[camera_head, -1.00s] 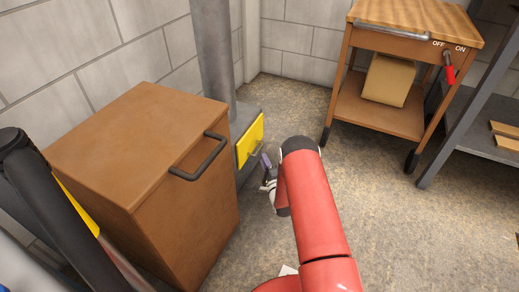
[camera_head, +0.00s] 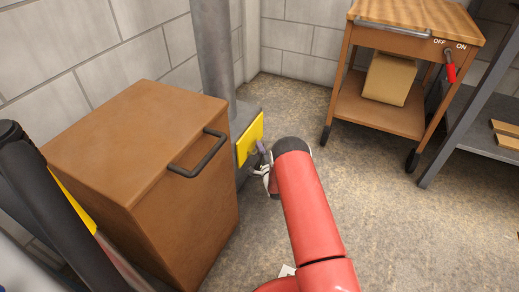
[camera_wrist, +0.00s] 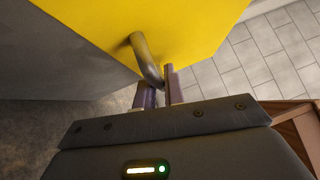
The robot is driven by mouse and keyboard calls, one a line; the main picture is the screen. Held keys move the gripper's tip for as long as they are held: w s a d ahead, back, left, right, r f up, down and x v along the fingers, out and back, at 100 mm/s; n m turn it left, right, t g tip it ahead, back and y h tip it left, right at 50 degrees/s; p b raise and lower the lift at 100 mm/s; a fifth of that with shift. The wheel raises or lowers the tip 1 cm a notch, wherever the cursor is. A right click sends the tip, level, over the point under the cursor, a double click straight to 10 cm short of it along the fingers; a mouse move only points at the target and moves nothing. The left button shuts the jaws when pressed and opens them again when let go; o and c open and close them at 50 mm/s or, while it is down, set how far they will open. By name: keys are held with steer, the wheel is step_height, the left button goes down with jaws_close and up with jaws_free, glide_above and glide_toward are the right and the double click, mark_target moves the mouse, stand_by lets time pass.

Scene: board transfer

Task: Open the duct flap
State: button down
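The duct flap (camera_head: 250,138) is a yellow panel on the front of the grey duct's base, and it looks closed. In the wrist view the yellow flap (camera_wrist: 200,30) fills the upper middle, with a curved grey handle (camera_wrist: 147,62) standing out from it. My gripper (camera_head: 264,172) is at the flap's front, beside the handle's place. In the wrist view my gripper's two fingers (camera_wrist: 158,92) are close together, one on each side of the handle's near end, and look shut on it. The handle's end between the fingers is partly hidden.
A brown cabinet (camera_head: 140,150) with a dark bar handle (camera_head: 198,158) stands close left of the flap. The round grey duct (camera_head: 214,55) rises behind. A wooden cart (camera_head: 380,115) with an OFF/ON switch and a dark shelf (camera_head: 485,135) stand right. Floor between is clear.

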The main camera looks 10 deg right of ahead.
stand_by(0.3)
steer(key=s+d+r+n+g+h+p, duration=0.2)
steer(key=r+n+g+h+p, duration=0.1)
steer(key=r, duration=0.5)
steer(key=s+d+r+n+g+h+p, duration=0.1)
steer(key=d+r+n+g+h+p, duration=0.2)
steer(key=r+n+g+p, duration=0.2)
steer(key=shift+s+r+n+g, duration=0.35)
steer(key=shift+r+n+g, duration=0.35)
steer(key=shift+r+g, duration=0.85)
steer(key=shift+r+t, duration=0.3)
steer(key=shift+t, duration=0.05)
steer(key=c, duration=1.8)
jaws_free()
steer(key=shift+c, duration=0.2)
steer(key=shift+o, duration=0.4)
